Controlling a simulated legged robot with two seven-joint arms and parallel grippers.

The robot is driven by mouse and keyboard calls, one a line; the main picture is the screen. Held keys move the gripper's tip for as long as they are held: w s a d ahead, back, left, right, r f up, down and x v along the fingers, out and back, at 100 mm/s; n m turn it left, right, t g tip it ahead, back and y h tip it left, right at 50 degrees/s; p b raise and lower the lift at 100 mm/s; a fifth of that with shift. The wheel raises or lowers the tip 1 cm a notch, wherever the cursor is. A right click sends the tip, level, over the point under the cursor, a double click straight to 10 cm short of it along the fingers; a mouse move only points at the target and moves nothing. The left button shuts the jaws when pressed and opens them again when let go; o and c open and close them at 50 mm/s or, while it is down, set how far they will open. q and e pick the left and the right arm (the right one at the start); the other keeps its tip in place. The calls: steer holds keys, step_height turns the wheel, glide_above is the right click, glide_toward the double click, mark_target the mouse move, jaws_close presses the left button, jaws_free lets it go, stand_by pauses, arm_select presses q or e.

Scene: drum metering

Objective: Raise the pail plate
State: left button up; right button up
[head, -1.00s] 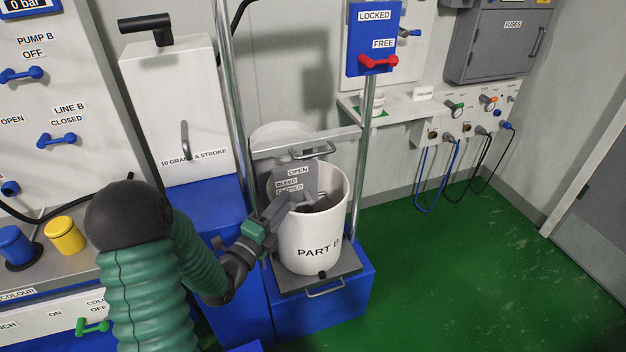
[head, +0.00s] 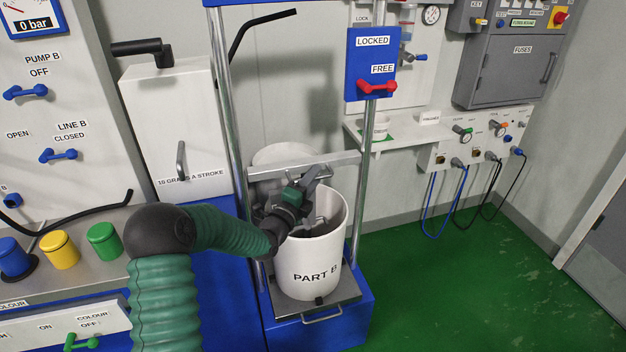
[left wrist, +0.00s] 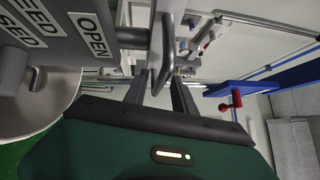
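The white PART B pail (head: 312,268) stands upright on a dark plate (head: 290,305) with a front handle (head: 322,316). A metal crossbar (head: 345,160) spans the posts above the pail. My left gripper (head: 318,174) is at the crossbar, above the pail's mouth, and covers much of the grey valve block. In the left wrist view the fingers (left wrist: 158,92) are apart, with a bent metal handle (left wrist: 166,58) between them; I cannot tell whether they touch it. The block's OPEN label (left wrist: 92,35) is beside them. The pail's inside is mostly hidden. My right gripper is out of view.
A red lever (head: 376,87) on the blue lock panel (head: 364,60) is by FREE. Two upright posts (head: 366,140) flank the pail. A white metering box (head: 170,120) stands left. Green floor (head: 420,290) is clear on the right.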

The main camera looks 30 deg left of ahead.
arm_select(q)
steer(key=shift+a+f, duration=0.1)
steer(key=shift+a, duration=0.1)
steer(key=shift+a+f, duration=0.1)
steer(key=shift+a, duration=0.15)
steer(key=c, duration=0.5)
steer(key=shift+s, duration=0.1)
jaws_close()
steer(key=shift+d, duration=0.2)
steer(key=shift+d, duration=0.1)
